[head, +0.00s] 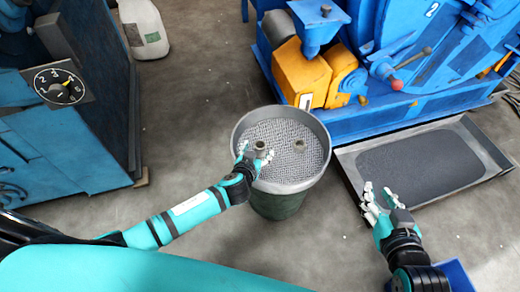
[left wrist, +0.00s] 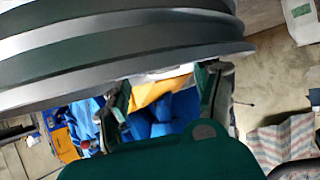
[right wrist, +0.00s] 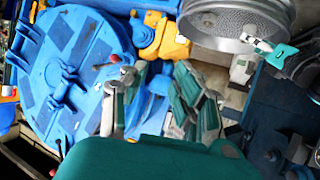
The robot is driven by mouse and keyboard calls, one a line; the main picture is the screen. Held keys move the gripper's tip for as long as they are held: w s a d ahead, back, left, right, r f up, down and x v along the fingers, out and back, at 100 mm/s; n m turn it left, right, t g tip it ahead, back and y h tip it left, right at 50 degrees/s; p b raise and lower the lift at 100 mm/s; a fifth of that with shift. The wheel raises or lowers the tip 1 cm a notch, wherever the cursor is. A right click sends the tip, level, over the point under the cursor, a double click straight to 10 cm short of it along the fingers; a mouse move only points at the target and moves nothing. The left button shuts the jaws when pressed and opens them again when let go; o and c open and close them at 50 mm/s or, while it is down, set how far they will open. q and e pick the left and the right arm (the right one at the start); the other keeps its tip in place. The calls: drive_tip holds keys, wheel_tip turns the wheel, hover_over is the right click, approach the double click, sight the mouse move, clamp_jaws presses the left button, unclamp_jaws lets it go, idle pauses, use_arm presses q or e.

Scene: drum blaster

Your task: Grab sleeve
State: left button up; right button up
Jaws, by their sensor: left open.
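Two small metal sleeves stand on the grey granular fill of a round bucket (head: 280,182) in the head view. One sleeve (head: 260,146) is at the fingertips of my left gripper (head: 255,154), and the other sleeve (head: 299,146) stands apart to the right. The left gripper is open, with its fingers close about the nearer sleeve; I cannot tell whether they touch it. The left wrist view shows its spread fingers (left wrist: 165,88) below a large grey curved rim, with no sleeve visible. My right gripper (head: 378,201) is open and empty, right of the bucket.
A blue machine with a yellow part (head: 300,72) stands behind the bucket. A metal tray of dark grit (head: 494,152) lies at the right. A blue cabinet with a dial (head: 61,87) stands left, and a white jug (head: 146,30) is behind it. Floor left of the bucket is clear.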

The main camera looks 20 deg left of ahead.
sight(259, 147)
use_arm(q)
drive_tip(key=x, duration=0.2)
drive_tip(key=b+x, duration=0.1)
drive_tip(key=x, duration=0.1)
drive_tip(key=shift+w+a, duration=0.2)
drive_tip(key=shift+w, duration=0.1)
clamp_jaws()
use_arm(e)
wheel_tip(259, 147, up, 7)
drive_tip(key=w+a+t+y, duration=0.1)
drive_tip(key=w+t, duration=0.1)
drive_tip(key=t, duration=0.2)
drive_tip(key=shift+w+a+f, duration=0.15)
drive_tip(key=shift+w+a, duration=0.15)
drive_tip(key=shift+a, duration=0.05)
